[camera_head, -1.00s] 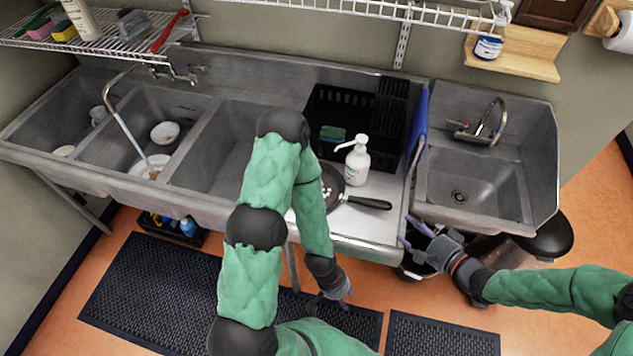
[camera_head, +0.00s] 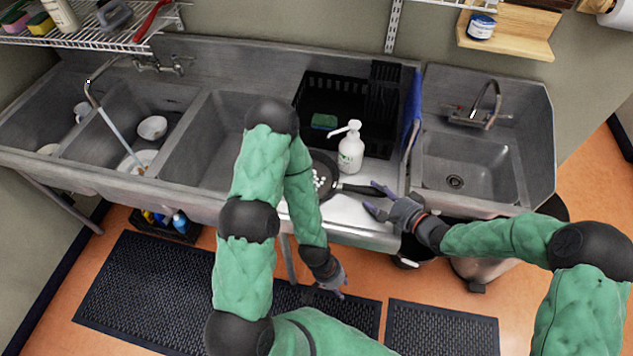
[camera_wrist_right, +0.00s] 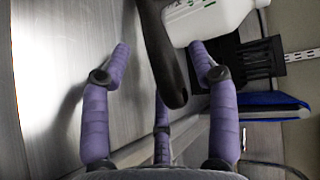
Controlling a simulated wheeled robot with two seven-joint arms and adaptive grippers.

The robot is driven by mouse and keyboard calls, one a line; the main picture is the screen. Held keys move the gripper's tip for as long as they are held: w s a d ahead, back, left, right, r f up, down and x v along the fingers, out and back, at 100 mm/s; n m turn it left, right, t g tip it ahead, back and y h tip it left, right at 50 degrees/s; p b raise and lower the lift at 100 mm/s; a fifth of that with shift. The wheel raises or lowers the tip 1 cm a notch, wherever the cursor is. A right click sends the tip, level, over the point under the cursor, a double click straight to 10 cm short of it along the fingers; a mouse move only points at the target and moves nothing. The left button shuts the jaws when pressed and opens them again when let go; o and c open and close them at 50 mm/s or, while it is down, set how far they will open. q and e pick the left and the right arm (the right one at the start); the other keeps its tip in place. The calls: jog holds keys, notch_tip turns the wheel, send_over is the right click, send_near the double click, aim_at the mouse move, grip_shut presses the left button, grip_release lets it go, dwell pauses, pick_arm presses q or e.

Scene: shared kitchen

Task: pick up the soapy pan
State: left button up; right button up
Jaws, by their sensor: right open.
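The soapy pan (camera_head: 331,167) is a dark frying pan with white suds in it, on the metal drainboard. My left arm hides part of it. Its black handle (camera_head: 362,190) points right, and in the right wrist view the handle (camera_wrist_right: 167,60) lies between the spread purple fingers. My right gripper (camera_head: 376,199) is open at the handle's end, with no grip on it; it also shows in the right wrist view (camera_wrist_right: 160,49). My left gripper (camera_head: 328,284) hangs low in front of the counter, over the floor mat; its fingers are too small to read.
A white pump bottle (camera_head: 350,152) stands just behind the pan handle, close to my right fingers. A black dish rack (camera_head: 345,95) is behind it. A blue cloth (camera_head: 413,105) hangs at the divider beside the right-hand sink (camera_head: 470,160).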

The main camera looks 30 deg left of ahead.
jog(key=shift+w+a, duration=0.1)
jog(key=shift+a, duration=0.15)
grip_shut()
jog(key=shift+r, duration=0.15)
